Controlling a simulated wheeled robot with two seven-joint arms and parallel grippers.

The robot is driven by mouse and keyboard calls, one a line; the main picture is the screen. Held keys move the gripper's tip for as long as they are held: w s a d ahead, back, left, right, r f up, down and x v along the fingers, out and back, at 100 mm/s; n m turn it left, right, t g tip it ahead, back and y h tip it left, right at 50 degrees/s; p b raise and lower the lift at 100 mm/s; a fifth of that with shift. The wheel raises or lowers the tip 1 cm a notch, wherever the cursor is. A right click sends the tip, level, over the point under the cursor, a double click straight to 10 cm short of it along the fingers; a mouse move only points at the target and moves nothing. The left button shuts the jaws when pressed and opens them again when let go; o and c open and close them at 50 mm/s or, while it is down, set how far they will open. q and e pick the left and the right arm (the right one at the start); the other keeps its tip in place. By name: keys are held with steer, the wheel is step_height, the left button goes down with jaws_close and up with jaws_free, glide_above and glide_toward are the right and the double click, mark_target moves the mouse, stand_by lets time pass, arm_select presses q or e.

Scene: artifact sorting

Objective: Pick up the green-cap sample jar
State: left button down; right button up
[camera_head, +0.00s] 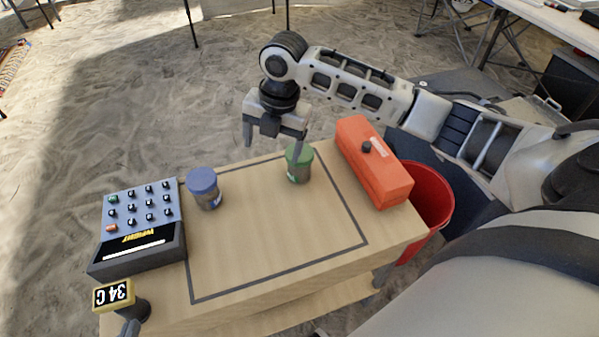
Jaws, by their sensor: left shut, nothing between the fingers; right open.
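The green-cap sample jar (300,173) stands upright on the wooden table (235,245), near its far edge, inside the dark outlined area. My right gripper (272,152) is open and empty, with its fingers pointing down. Its right finger overlaps the green cap in the picture; I cannot tell whether it touches. The jar is not between the fingers.
A blue-cap jar (204,189) stands to the left. A keypad weighing device (140,228) and a yellow "34C" display (114,295) occupy the table's left end. An orange box (374,165) lies right of the green-cap jar, beside a red bin (431,197). The table's middle is clear.

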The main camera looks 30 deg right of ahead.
mark_target(300, 161)
steer(key=d+r+n+g+h, duration=0.1)
steer(key=d+r+n, duration=0.2)
steer(key=d+r, duration=0.25)
steer(key=f+b, duration=0.1)
steer(key=f, duration=0.2)
steer(key=f+b, duration=0.1)
steer(key=f, duration=0.3)
steer(key=f+b, duration=0.1)
steer(key=f, duration=0.3)
steer(key=shift+w+d, duration=0.2)
steer(key=shift+d, duration=0.15)
steer(key=f, duration=0.2)
steer(key=f+b, duration=0.1)
steer(key=shift+w+d+f, duration=0.1)
steer(key=shift+d+f, duration=0.2)
steer(key=shift+f, duration=0.45)
steer(key=c, duration=0.9)
steer(key=shift+c, duration=1.2)
arm_select(q)
steer(key=f, duration=0.3)
steer(key=shift+w+d+f, duration=0.1)
steer(key=shift+d+f, duration=0.25)
steer(key=shift+d, duration=0.05)
